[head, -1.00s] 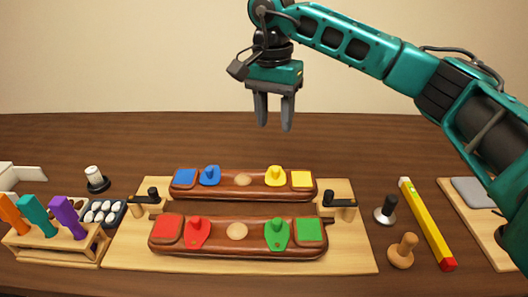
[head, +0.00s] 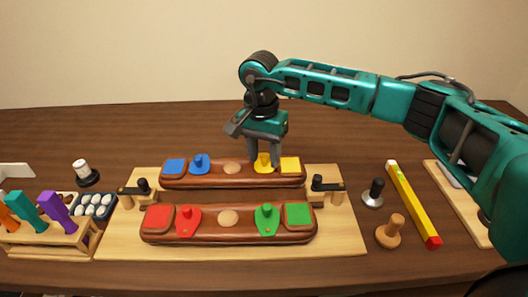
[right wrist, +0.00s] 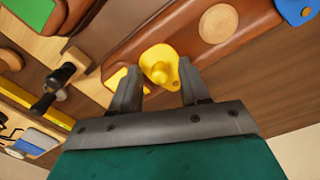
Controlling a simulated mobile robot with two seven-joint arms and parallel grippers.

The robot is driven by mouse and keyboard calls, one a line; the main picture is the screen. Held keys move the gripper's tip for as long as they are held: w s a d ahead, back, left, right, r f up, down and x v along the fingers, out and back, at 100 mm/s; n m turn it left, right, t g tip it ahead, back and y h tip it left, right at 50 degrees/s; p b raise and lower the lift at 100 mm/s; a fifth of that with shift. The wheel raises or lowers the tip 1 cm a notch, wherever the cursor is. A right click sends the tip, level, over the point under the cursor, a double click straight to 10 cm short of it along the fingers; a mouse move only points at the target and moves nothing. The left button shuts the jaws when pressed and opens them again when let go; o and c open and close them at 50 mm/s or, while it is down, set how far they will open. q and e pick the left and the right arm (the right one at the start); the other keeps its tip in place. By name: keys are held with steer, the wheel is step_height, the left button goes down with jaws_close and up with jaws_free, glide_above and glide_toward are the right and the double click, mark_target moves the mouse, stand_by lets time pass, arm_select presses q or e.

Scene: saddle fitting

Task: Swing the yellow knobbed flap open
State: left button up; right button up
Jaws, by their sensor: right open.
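The yellow knobbed flap (head: 263,165) lies on the far brown saddle (head: 215,181), just left of a yellow square pad (head: 290,165). It also shows in the right wrist view (right wrist: 159,64), with its round knob standing up. My right gripper (head: 265,155) points down at the flap and is open. In the right wrist view, its two fingers stand on either side of the knob, with gaps visible. In the head view the fingers partly hide the flap. My left gripper is not in view.
The same saddle carries a blue flap (head: 199,164). The near saddle (head: 229,237) has red and green flaps. Black-handled clamps (head: 142,188) (head: 326,186) stand at both ends of the board (head: 343,241). A level (head: 414,205) and wooden knob (head: 390,233) lie to the right.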

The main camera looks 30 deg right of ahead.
steer(key=shift+c, duration=0.3)
steer(key=c, duration=0.3)
jaws_close()
